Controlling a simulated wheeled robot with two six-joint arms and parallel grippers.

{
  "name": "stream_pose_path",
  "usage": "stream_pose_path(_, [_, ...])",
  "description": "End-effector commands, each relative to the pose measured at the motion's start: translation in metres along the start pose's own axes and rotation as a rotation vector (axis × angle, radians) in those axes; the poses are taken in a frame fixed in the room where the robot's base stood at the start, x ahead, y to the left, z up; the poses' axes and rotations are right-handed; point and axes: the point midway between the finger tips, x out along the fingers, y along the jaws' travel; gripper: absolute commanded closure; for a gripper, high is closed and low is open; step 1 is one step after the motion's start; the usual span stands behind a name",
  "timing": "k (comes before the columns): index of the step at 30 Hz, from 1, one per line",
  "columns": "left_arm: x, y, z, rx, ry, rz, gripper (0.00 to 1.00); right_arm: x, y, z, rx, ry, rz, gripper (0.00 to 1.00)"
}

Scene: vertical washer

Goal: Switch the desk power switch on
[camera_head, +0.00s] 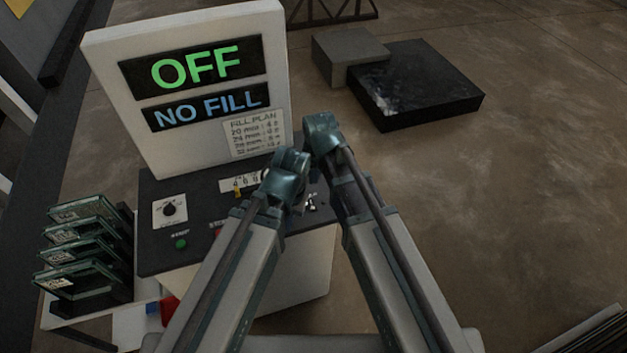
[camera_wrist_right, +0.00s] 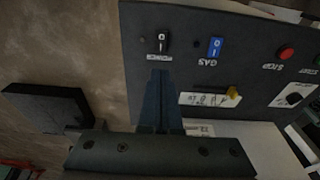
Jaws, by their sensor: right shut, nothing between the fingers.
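The black desk power switch (camera_wrist_right: 163,41) sits on the dark desk panel (camera_wrist_right: 190,20) in the right wrist view, with a small white label beside it. Its rocker position is too small to tell. My right gripper (camera_wrist_right: 161,75) is shut and empty, its fingertips over the panel close to that label. A gap or contact with the panel cannot be told. In the head view a large screen (camera_head: 188,90) on the desk reads OFF and NO FILL. My left arm reaches over the panel there; its fingertips are not clear.
A blue GAS switch (camera_wrist_right: 215,48) and a red button (camera_wrist_right: 287,53) lie to the right of the power switch in the wrist view. A dial (camera_head: 169,209), a green button (camera_head: 181,244) and a rack of plates (camera_head: 88,250) are left in the head view.

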Motion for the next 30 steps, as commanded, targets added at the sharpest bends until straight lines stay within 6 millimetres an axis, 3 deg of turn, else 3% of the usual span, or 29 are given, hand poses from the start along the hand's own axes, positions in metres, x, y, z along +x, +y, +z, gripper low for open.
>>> stream_pose_path(1, [0.011, 0.001, -0.001, 0.000, 0.000, 0.000, 1.00, 0.011, 0.000, 0.001, 0.000, 0.000, 0.000, 1.00])
stream_pose_path(21, [0.102, 0.009, -0.006, 0.014, 0.001, -0.003, 1.00, 0.104, 0.000, 0.001, 0.000, 0.000, 0.000, 1.00])
stream_pose_path(30, [0.123, 0.011, -0.007, 0.013, 0.001, -0.003, 1.00, 0.126, 0.000, 0.000, 0.000, 0.000, 0.000, 1.00])
